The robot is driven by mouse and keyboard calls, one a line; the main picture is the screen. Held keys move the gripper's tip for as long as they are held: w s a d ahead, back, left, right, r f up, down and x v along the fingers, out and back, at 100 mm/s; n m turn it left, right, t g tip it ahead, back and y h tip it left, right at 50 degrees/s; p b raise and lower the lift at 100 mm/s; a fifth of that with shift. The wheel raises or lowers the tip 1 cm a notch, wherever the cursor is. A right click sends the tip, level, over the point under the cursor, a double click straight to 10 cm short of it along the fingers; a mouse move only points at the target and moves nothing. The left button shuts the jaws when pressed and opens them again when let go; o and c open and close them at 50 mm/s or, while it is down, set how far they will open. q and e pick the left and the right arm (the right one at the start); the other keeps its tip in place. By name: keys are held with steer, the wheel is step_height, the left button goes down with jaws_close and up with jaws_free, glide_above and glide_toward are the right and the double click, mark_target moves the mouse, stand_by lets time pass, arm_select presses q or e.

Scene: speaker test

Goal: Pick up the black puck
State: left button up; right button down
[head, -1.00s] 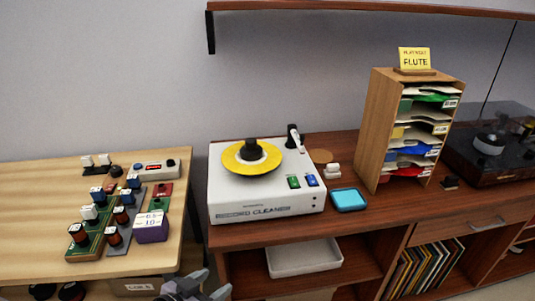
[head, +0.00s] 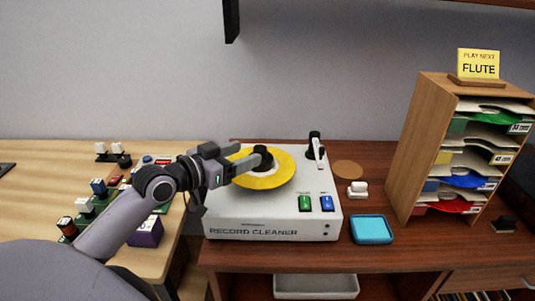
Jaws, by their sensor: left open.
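The black puck (head: 264,155) sits at the centre of a yellow disc (head: 272,179) on top of the white record cleaner (head: 264,230). My left gripper (head: 247,156) comes in from the left at about the puck's height in the picture. It is open, with its fingertips close to the puck's left side. I cannot tell whether a finger touches the puck. Part of the disc's left side is hidden behind the gripper. My right gripper is not in view.
A black-and-white arm (head: 316,148) stands at the cleaner's back right. A blue tray (head: 372,230) and white item (head: 357,189) lie to its right, before a wooden sorter (head: 436,140). Small devices crowd the left table. A shelf bracket (head: 231,20) hangs above.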

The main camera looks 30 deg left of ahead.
mark_target(262, 147)
arm_select(q)
steer(key=shift+w+d, duration=0.1)
steer(key=shift+w, duration=0.4)
steer(key=shift+p+x, duration=0.55)
steer(key=shift+x, duration=2.2)
steer(key=shift+f, duration=0.15)
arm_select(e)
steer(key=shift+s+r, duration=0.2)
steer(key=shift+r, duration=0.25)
arm_select(q)
steer(key=shift+c, duration=0.3)
jaws_close()
step_height(262, 147, up, 20)
steer(key=p, duration=0.1)
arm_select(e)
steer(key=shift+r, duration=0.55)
